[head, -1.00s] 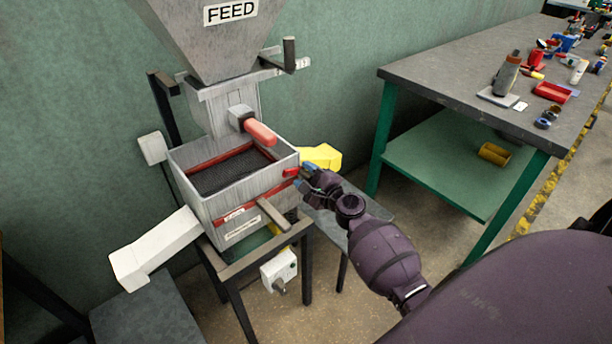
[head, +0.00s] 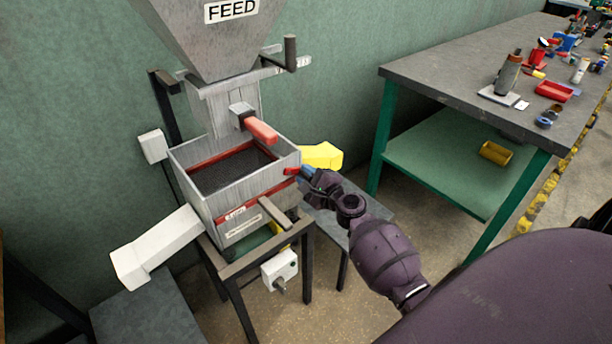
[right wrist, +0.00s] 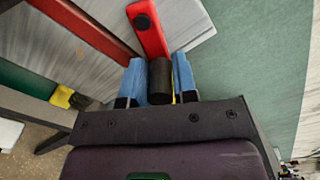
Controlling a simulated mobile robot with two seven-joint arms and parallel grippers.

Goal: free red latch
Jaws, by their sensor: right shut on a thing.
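The red latch (head: 291,171) sits at the right corner of the grey sieve box (head: 245,202). In the right wrist view the latch is a flat red bar (right wrist: 148,28) with a dark pivot. A dark cylindrical grip (right wrist: 158,85) lies between my blue fingertips at the bar's near end. My right gripper (head: 306,172) is at the latch from the right, and in the right wrist view its fingers (right wrist: 159,78) are shut on that dark grip. The head view shows the contact only small. My left gripper is not in view.
The FEED hopper (head: 208,45) stands above the box, with a red handle (head: 262,131) in front. A yellow spout (head: 322,156) is close behind my right gripper. A white chute (head: 155,248) leaves at left. A cluttered workbench (head: 450,75) stands at right.

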